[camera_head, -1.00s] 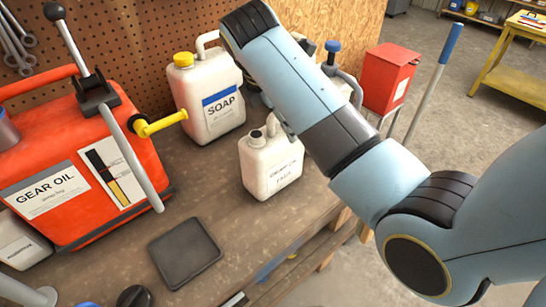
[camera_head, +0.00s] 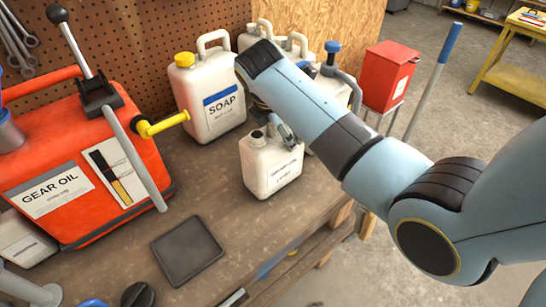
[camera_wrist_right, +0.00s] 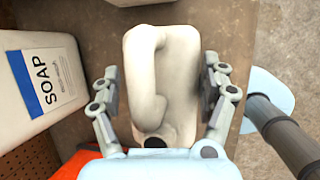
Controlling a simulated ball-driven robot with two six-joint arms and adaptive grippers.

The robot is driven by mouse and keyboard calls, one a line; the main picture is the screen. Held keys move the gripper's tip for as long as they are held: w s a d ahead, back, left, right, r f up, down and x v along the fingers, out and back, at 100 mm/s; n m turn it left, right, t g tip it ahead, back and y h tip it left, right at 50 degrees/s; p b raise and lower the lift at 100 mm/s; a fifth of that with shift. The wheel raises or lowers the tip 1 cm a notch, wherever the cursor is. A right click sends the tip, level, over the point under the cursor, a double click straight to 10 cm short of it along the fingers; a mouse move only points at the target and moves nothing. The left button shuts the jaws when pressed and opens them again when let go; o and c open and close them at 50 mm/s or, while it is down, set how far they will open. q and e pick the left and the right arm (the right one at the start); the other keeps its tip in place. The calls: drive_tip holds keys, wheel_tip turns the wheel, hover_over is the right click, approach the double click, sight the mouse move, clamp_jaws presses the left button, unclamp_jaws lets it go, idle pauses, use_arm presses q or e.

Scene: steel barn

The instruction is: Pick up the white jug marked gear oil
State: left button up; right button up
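A small white jug (camera_head: 270,165) stands upright on the workbench, with a dark cap on its top left and a front label too small to read surely. In the right wrist view the jug (camera_wrist_right: 178,60) is seen from above, its looped handle facing up. My right gripper (camera_wrist_right: 163,88) is open, with one finger on each side of the jug. In the head view my right arm hides the gripper (camera_head: 280,128) partly. My left gripper is not in view.
A white SOAP jug (camera_head: 208,95) with a yellow cap stands close by, behind left. A red-orange container (camera_head: 85,165) also labelled GEAR OIL stands at left. More white jugs (camera_head: 262,30) stand behind my arm. A dark square tray (camera_head: 187,250) lies in front; bare bench surrounds it.

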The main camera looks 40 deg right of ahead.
drive_tip(key=c, duration=0.9)
drive_tip(key=shift+c, duration=0.2)
drive_tip(key=shift+r, duration=0.1)
